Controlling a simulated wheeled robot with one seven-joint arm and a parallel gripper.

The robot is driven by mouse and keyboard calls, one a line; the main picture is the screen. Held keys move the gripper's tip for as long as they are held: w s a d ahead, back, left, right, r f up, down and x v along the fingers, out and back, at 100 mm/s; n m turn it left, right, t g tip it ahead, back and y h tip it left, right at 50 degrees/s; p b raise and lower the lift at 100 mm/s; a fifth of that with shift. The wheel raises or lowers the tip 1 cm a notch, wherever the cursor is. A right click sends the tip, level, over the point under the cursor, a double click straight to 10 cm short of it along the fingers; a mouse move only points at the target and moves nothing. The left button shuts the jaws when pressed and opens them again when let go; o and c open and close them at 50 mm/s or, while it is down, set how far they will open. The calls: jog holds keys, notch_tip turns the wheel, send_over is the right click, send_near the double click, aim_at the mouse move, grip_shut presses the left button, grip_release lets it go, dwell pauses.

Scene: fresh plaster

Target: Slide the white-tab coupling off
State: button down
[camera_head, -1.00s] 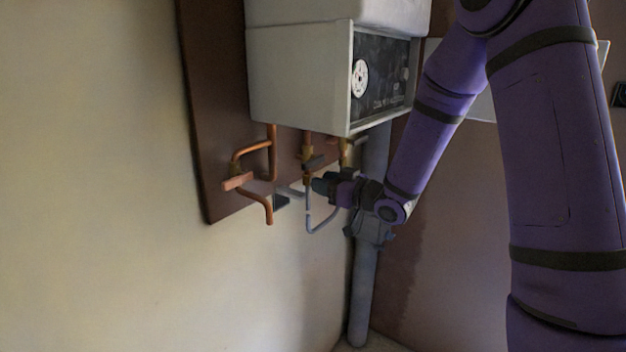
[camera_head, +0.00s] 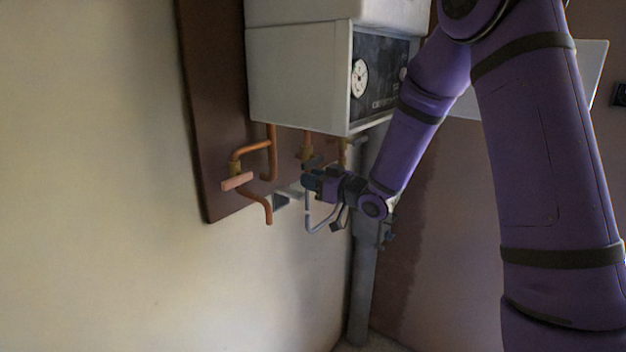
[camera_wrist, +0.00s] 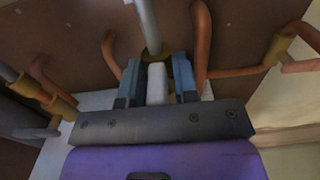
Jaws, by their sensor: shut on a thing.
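In the wrist view, the white tab (camera_wrist: 157,84) stands between the two blue-grey fingers of my gripper (camera_wrist: 157,80), which is shut on it. Just beyond the tab is a brass coupling (camera_wrist: 153,53) around the end of a pale grey pipe (camera_wrist: 146,24). I cannot tell whether the coupling has shifted along the pipe. In the head view, my gripper (camera_head: 309,181) is below the boiler, by the grey pipe loop (camera_head: 309,214). The fingers and wrist hide the tab and coupling there.
The white boiler (camera_head: 300,75) hangs just above my gripper. Copper pipes with an orange lever (camera_head: 237,181) are to the left on the brown board (camera_head: 212,120). A thick grey vertical pipe (camera_head: 361,290) stands below and right. The plaster wall at left is clear.

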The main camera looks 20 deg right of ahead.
jog(key=shift+f, duration=2.2)
jog(key=c, duration=1.1)
grip_release()
jog(key=shift+s, duration=0.1)
jog(key=v, duration=1)
jog(key=shift+s+d, duration=0.25)
